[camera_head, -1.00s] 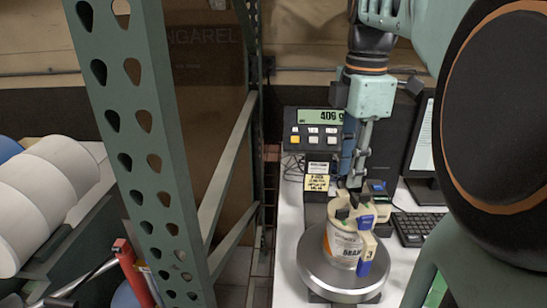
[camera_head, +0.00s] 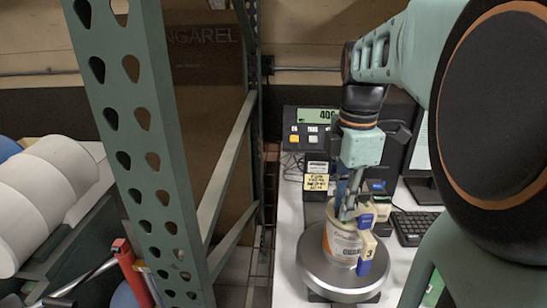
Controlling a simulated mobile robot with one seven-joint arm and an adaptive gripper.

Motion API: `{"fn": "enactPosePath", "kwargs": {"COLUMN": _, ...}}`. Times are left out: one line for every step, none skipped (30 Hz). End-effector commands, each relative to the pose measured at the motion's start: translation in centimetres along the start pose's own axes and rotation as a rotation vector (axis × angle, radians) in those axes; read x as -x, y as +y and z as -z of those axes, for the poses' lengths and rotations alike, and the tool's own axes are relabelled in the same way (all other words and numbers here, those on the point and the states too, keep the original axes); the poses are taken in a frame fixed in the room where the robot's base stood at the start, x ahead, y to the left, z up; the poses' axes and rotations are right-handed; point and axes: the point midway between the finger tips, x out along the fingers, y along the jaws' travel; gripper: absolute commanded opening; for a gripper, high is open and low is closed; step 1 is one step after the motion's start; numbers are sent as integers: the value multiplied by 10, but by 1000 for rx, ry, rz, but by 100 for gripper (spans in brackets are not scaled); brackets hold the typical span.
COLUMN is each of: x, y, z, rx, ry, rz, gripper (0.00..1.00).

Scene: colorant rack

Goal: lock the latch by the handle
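A white can with a printed label (camera_head: 341,243) stands upright on the round grey plate of a scale (camera_head: 312,268). A cream and blue latch piece (camera_head: 366,247), with blue parts and a dark "3" on it, sits at the can's right side and reaches up to its rim. I take this to be the latch and its handle. My gripper (camera_head: 348,214) points down at the can's top, just left of the latch's upper blue part. Its fingers hide part of the can's rim. I cannot tell whether they touch the latch or how far apart they are.
The scale's green display (camera_head: 318,115) stands behind the can. A black keyboard (camera_head: 416,228) lies to the right on the white table. A green perforated rack post (camera_head: 146,150) stands at the left, with white rolls (camera_head: 40,200) beyond it. My arm fills the right side.

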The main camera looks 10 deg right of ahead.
Motion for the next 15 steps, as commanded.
{"fn": "enactPosePath", "kwargs": {"x": 0, "y": 0, "z": 0, "rx": 0, "ry": 0, "rz": 0, "gripper": 6}}
{"fn": "enactPosePath", "kwargs": {"x": 0, "y": 0, "z": 0, "rx": 0, "ry": 0, "rz": 0, "gripper": 3}}
{"fn": "enactPosePath", "kwargs": {"x": 0, "y": 0, "z": 0, "rx": 0, "ry": 0, "rz": 0, "gripper": 0}}
{"fn": "enactPosePath", "kwargs": {"x": 0, "y": 0, "z": 0, "rx": 0, "ry": 0, "rz": 0, "gripper": 0}}
{"fn": "enactPosePath", "kwargs": {"x": 0, "y": 0, "z": 0, "rx": 0, "ry": 0, "rz": 0, "gripper": 0}}
{"fn": "enactPosePath", "kwargs": {"x": 0, "y": 0, "z": 0, "rx": 0, "ry": 0, "rz": 0, "gripper": 0}}
{"fn": "enactPosePath", "kwargs": {"x": 0, "y": 0, "z": 0, "rx": 0, "ry": 0, "rz": 0, "gripper": 0}}
{"fn": "enactPosePath", "kwargs": {"x": 0, "y": 0, "z": 0, "rx": 0, "ry": 0, "rz": 0, "gripper": 0}}
{"fn": "enactPosePath", "kwargs": {"x": 0, "y": 0, "z": 0, "rx": 0, "ry": 0, "rz": 0, "gripper": 0}}
{"fn": "enactPosePath", "kwargs": {"x": 0, "y": 0, "z": 0, "rx": -1, "ry": 0, "rz": 0, "gripper": 0}}
{"fn": "enactPosePath", "kwargs": {"x": 0, "y": 0, "z": 0, "rx": -2, "ry": 0, "rz": 0, "gripper": 0}}
{"fn": "enactPosePath", "kwargs": {"x": 0, "y": 0, "z": 0, "rx": -5, "ry": 0, "rz": 0, "gripper": 0}}
{"fn": "enactPosePath", "kwargs": {"x": 0, "y": 0, "z": 0, "rx": -8, "ry": 0, "rz": 0, "gripper": 0}}
{"fn": "enactPosePath", "kwargs": {"x": 0, "y": 0, "z": 0, "rx": -13, "ry": 0, "rz": 0, "gripper": 0}}
{"fn": "enactPosePath", "kwargs": {"x": 1, "y": 0, "z": 0, "rx": -19, "ry": 0, "rz": 0, "gripper": 0}}
